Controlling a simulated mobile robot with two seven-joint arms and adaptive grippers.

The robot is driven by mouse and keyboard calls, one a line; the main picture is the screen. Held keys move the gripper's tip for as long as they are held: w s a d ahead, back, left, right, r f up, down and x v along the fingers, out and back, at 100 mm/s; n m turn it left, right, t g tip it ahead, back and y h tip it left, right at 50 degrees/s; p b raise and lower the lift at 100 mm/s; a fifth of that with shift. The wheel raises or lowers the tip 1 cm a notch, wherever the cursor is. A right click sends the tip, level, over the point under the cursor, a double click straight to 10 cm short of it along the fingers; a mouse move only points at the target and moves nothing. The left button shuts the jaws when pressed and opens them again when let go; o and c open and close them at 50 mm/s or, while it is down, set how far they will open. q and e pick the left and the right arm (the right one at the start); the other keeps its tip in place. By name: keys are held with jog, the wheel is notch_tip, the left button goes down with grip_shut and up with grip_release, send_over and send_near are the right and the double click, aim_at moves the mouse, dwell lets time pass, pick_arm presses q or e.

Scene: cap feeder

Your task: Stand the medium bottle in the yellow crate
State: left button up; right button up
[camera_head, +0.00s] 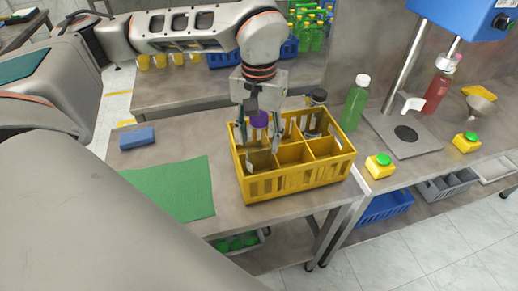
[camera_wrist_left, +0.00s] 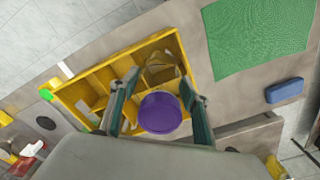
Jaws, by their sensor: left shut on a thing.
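The yellow crate (camera_head: 297,180), divided into compartments, stands on the grey bench. My left gripper (camera_head: 258,138) points down over its back left part, shut on a bottle with a purple cap (camera_head: 259,119). The cap also shows between the fingers in the left wrist view (camera_wrist_left: 160,112). The bottle's body is mostly hidden by the fingers and crate wall; I cannot tell whether its base touches the crate floor. A dark-capped container (camera_head: 318,97) shows at the crate's back right. My right gripper is not in view.
A green bottle with a white cap (camera_head: 355,103) stands just right of the crate. A green mat (camera_head: 175,188) and a blue block (camera_head: 137,138) lie to the left. A press stand (camera_head: 400,132), yellow button boxes (camera_head: 379,166) and a red bottle (camera_head: 438,88) are at right.

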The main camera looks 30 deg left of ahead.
pick_arm(q)
notch_tip(320, 180, down, 3)
jog(key=shift+f, duration=0.55)
jog(key=shift+f, duration=0.15)
jog(key=o, duration=1)
jog(key=shift+c, duration=0.2)
